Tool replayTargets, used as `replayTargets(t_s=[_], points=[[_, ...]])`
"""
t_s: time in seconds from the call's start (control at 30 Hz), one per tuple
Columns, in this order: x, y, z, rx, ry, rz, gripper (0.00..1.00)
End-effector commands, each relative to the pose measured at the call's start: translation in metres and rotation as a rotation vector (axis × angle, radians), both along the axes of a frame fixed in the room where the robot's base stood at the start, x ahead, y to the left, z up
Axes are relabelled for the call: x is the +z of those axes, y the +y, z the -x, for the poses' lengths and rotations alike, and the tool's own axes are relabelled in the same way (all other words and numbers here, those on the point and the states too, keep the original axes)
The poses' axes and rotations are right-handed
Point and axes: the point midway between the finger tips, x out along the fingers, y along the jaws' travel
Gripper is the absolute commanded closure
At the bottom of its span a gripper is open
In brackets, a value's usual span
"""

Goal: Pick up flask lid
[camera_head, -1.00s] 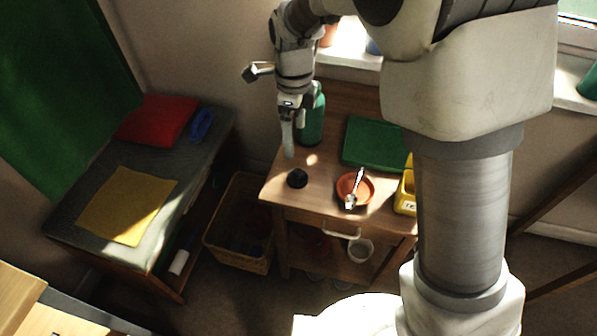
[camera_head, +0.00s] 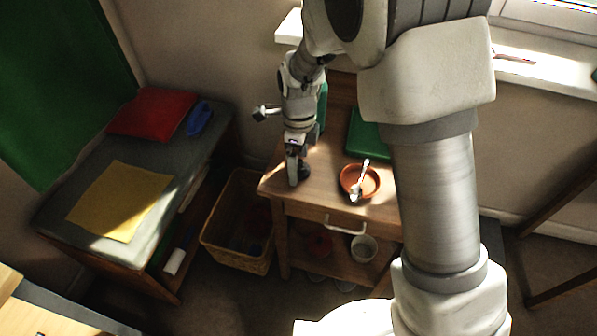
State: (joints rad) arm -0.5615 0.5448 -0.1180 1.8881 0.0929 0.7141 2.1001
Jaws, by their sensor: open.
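The flask lid is a small black round piece (camera_head: 305,171) on the wooden table (camera_head: 330,203), near its front left corner. My gripper (camera_head: 294,183) points down at the lid and covers its left part. The jaws are open; whether the lid lies between the fingers or behind them I cannot tell. The green flask (camera_head: 322,103) stands behind my gripper and is mostly hidden by it.
A terracotta dish (camera_head: 371,186) with a spoon (camera_head: 359,182) sits right of the lid. A green board (camera_head: 367,134) lies behind it, partly hidden by my arm. A wicker basket (camera_head: 213,239) stands on the floor at left. The table's front middle is clear.

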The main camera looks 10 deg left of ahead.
Motion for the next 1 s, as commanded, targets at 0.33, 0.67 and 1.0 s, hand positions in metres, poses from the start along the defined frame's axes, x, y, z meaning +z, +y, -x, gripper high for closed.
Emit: replayTargets(t_s=[0.33,0.67,1.0], points=[[-0.0028,0.0002,0.0001,0.0,0.0,0.0,0.18],[-0.0027,0.0002,0.0001,0.0,0.0,0.0,0.77],[-0.0001,0.0003,0.0,0.0,-0.001,-0.001,0.86]])
